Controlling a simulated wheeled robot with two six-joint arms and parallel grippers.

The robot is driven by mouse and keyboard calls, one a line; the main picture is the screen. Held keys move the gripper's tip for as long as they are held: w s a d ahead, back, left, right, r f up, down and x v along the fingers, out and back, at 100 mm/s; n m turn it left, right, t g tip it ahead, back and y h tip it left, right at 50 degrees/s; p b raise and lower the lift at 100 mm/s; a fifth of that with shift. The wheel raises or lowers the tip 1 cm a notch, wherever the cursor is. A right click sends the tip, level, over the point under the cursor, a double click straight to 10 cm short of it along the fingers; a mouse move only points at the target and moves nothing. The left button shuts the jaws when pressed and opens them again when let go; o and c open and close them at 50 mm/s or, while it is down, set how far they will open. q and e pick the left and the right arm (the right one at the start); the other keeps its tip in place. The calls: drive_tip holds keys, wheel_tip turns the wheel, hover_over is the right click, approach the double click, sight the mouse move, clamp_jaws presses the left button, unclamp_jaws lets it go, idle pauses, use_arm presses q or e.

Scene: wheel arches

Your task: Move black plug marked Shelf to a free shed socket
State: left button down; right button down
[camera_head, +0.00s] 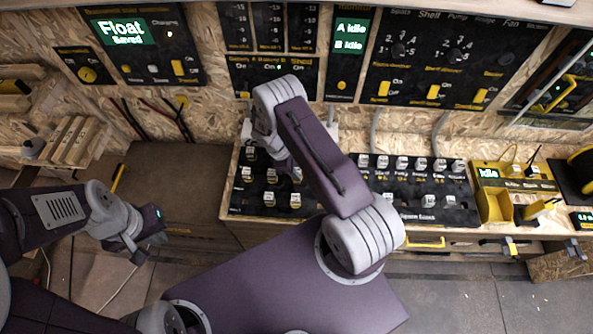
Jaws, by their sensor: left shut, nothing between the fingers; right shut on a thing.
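My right gripper (287,166) is over the left black socket panel (240,207), at its upper right part. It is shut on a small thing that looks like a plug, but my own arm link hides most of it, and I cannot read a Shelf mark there. Several pale plugs or sockets (268,198) stand on this panel. A second black panel (385,200) to the right has a row of labelled pale pieces and a few more below. The word Shelf appears on the wall panel (428,65). My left gripper (146,243) is shut and empty, at the left, away from the panels.
A yellow tray station with an Idle display (488,174) stands right of the panels. Wall panels with displays and knobs (145,50) line the back. Wooden slats (72,142) stand at the left. The brown bench area (165,180) left of the sockets is clear.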

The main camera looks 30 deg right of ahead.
drive_tip(key=shift+f, duration=0.25)
drive_tip(key=shift+f, duration=0.1)
drive_tip(key=shift+f+b, duration=0.6)
drive_tip(key=shift+b, duration=0.2)
drive_tip(key=shift+f, duration=0.1)
drive_tip(key=c, duration=1)
unclamp_jaws()
drive_tip(key=shift+o, duration=0.2)
drive_tip(key=o, duration=0.5)
